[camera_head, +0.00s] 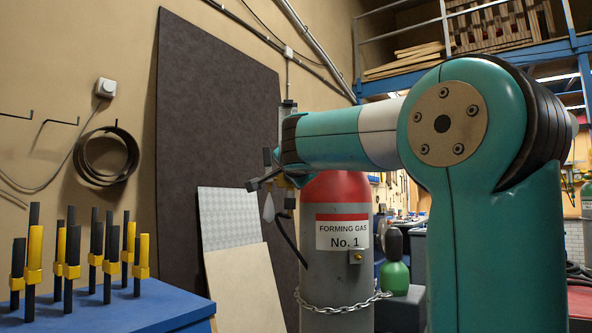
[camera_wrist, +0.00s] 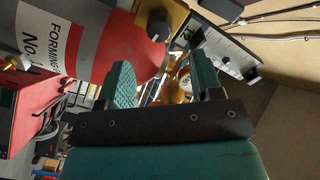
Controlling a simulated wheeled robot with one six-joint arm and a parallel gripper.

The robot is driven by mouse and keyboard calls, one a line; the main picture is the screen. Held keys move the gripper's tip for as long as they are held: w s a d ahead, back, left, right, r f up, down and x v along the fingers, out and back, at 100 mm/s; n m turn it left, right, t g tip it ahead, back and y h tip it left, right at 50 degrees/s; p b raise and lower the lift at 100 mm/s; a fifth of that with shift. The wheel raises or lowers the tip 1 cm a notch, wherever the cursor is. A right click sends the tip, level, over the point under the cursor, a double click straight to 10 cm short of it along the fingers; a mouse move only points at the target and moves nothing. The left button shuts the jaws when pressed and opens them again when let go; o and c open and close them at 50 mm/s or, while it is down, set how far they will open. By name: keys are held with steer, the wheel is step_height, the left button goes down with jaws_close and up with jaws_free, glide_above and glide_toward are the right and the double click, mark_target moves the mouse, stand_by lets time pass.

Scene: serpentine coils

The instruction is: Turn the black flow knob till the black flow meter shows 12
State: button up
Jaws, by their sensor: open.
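In the wrist view, a round black knob (camera_wrist: 158,24) sits on a brass-coloured body at the top, beyond the fingertips. A flow meter with a pale scale plate (camera_wrist: 228,48) and black ends lies to its right; its reading is too small to tell. My gripper (camera_wrist: 162,68) is open and empty, its two teal fingers apart, with the knob beyond the gap, not between them. In the head view, my arm reaches left to the top of the gas cylinder (camera_head: 324,265). A slim upright meter (camera_head: 288,106) shows above the wrist; the knob cannot be made out there.
The cylinder has a red top, a "FORMING GAS No. 1" label and a chain (camera_head: 343,307). A blue bench (camera_head: 150,312) with several black and yellow clamps stands at the left. Leaning boards (camera_head: 238,285) and a wall are behind. A green bottle (camera_head: 395,277) stands right of the cylinder.

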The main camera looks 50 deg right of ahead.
steer(key=b+v, duration=0.9)
steer(key=shift+s+a, duration=0.25)
stand_by(0.4)
